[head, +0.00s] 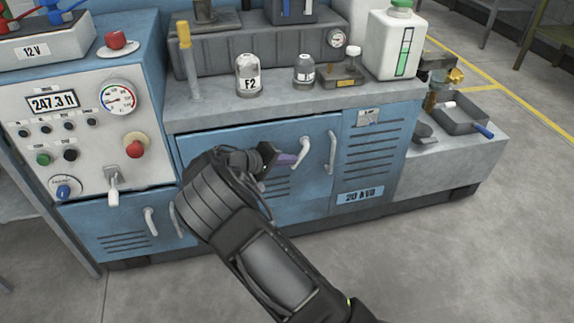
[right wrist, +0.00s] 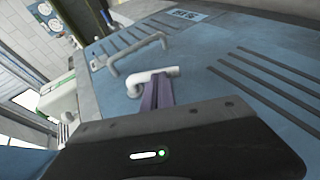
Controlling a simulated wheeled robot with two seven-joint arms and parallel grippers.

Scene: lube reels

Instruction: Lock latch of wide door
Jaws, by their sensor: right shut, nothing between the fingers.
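The wide blue door (head: 225,150) is in the cabinet front below the worktop and looks closed. Near its right edge is a pale latch lever (head: 305,147), which slants down to the left in the head view. My right gripper (head: 290,160) is shut and empty, its purple fingers at the lever's lower left. In the right wrist view the fingers (right wrist: 158,92) reach the side of the lever (right wrist: 150,77); I cannot tell whether they touch. My arm hides part of the door's left side. My left gripper is not in view.
A vertical bar handle (head: 332,152) stands just right of the lever, also seen in the right wrist view (right wrist: 140,55). A vented panel (head: 375,150) is farther right. The worktop edge (head: 290,118) juts above the door. A control panel (head: 75,130) is at left. The floor in front is clear.

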